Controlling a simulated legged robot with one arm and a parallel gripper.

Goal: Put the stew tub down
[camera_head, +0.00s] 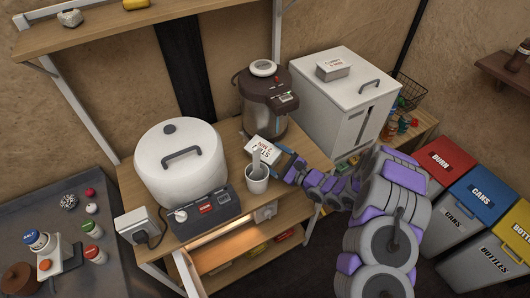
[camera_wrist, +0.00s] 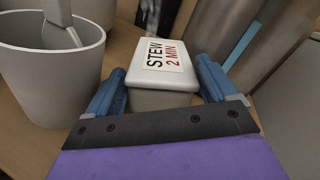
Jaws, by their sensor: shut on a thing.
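The stew tub (camera_head: 263,143) is a small white box with a lid labelled "STEW 2 MIN". In the wrist view the stew tub (camera_wrist: 166,55) sits between the two blue fingers of my gripper (camera_wrist: 160,86). My gripper (camera_head: 287,165) is shut on its sides in the head view. The tub is over the wooden counter (camera_head: 232,133), between the grey cup and the brown hot-water pot. I cannot tell whether its base touches the wood. My fingers hide part of its sides.
The grey cup (camera_head: 257,178), with a utensil in it, stands close by the tub. The pot (camera_head: 265,98) is behind. A large white cooker (camera_head: 180,163) stands left. A white fridge (camera_head: 345,105) with another tub (camera_head: 333,68) on top stands right. An open drawer (camera_head: 235,249) is below.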

